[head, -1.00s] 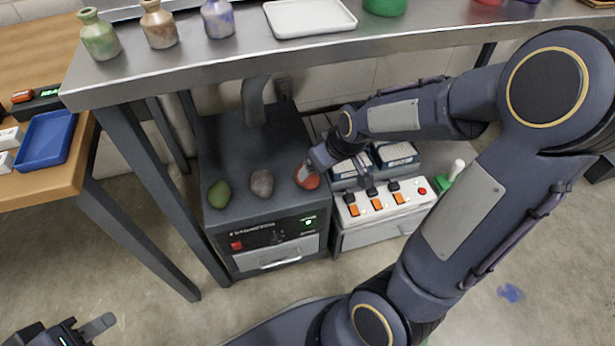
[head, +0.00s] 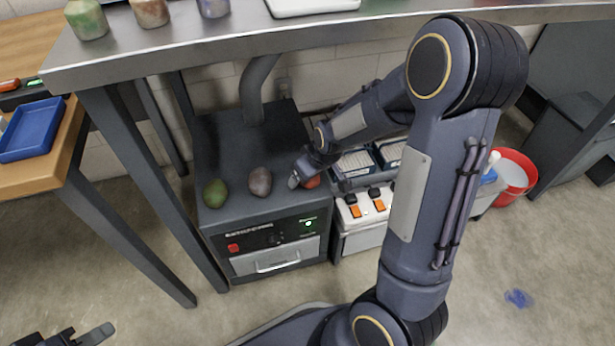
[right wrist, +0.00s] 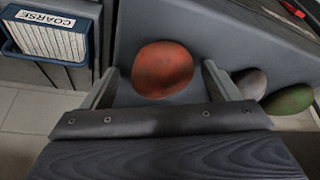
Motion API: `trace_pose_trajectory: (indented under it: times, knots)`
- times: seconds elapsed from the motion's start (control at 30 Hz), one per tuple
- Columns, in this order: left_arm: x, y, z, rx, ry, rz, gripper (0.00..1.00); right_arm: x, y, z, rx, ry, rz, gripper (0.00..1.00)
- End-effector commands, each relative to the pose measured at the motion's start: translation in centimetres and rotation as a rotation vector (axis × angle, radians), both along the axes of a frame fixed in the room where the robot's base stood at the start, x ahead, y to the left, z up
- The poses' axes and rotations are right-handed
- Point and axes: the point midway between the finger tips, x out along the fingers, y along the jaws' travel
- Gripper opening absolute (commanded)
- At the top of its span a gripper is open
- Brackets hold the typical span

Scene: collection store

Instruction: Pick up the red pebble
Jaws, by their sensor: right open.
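The red pebble (right wrist: 163,69) lies on top of the dark grey cabinet (head: 235,150), at its right edge. In the head view the red pebble (head: 311,181) is mostly hidden by my right gripper (head: 301,176). In the right wrist view my right gripper (right wrist: 160,85) is open, with one finger on each side of the pebble's near part. I cannot tell whether the fingers touch it. My left gripper (head: 82,338) is at the bottom left corner, cut off by the frame, far from the pebble.
A grey pebble (head: 260,181) and a green pebble (head: 215,193) lie left of the red one. A filter box marked COARSE (right wrist: 50,38) stands beside the cabinet. A switch box (head: 352,212) is to the right. A steel table (head: 300,42) overhangs behind.

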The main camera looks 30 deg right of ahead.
Motion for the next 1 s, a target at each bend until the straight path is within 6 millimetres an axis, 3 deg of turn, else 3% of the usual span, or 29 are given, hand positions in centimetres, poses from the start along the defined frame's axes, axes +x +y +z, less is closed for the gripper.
trace_pose_trajectory:
  times: [0.1,0.53,0.83,1.0]
  knots:
    - [0.0,0.0,0.1,0.000,0.000,0.000,0.36,0.0,0.0,0.1,0.000,0.000,0.000,0.80]
    - [0.0,0.0,0.1,0.000,0.000,0.000,0.36,0.0,0.0,0.1,0.000,0.000,0.000,0.24]
    - [0.0,0.0,0.3,0.000,0.000,0.000,0.36,0.0,0.0,0.5,0.000,-0.003,0.001,0.24]
    - [0.0,0.0,1.2,0.000,0.000,0.000,0.36,0.1,0.0,2.1,0.000,-0.004,0.001,0.24]
